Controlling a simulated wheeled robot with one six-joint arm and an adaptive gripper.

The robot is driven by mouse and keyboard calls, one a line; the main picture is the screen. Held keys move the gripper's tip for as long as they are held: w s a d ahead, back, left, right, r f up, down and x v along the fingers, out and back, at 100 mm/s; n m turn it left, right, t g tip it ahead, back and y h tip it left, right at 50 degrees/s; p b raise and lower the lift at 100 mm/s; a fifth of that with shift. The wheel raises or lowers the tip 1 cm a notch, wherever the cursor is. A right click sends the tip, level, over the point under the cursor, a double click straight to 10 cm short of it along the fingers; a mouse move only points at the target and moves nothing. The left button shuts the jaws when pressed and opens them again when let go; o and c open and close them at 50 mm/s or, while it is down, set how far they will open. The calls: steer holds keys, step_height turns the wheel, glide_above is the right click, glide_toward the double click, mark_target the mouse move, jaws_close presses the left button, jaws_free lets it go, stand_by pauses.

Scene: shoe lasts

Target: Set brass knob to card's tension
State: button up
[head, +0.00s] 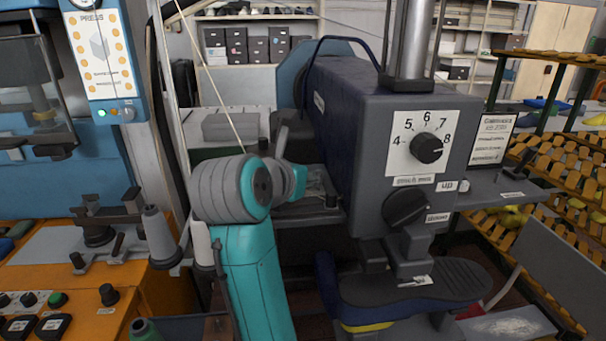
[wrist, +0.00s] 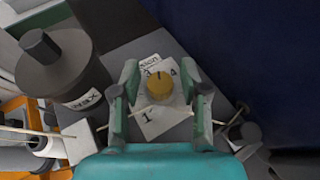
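The brass knob (wrist: 159,88) sits on a white dial plate (wrist: 150,122) in the wrist view, where 1, 3 and 4 are readable. A dark mark on it points up, roughly between 3 and 4. My gripper (wrist: 160,76) is open, with one finger on each side of the knob and a visible gap to each. A white card (head: 492,137) stands at the right of the grey machine in the head view; its small print is too blurred to read surely. The brass knob is hidden in the head view.
The grey machine (head: 340,130) carries a black knob (head: 428,148) on a 4-to-8 scale and a larger black knob (head: 405,207) below. In the wrist view a dark spool-like cylinder (wrist: 62,75) stands left of the dial, and a dark blue surface is at right.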

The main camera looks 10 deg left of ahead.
steer(key=shift+s, duration=0.1)
steer(key=v, duration=1.1)
steer(key=shift+s+a+r, duration=0.15)
steer(key=shift+s+r, duration=0.05)
steer(key=shift+s, duration=0.15)
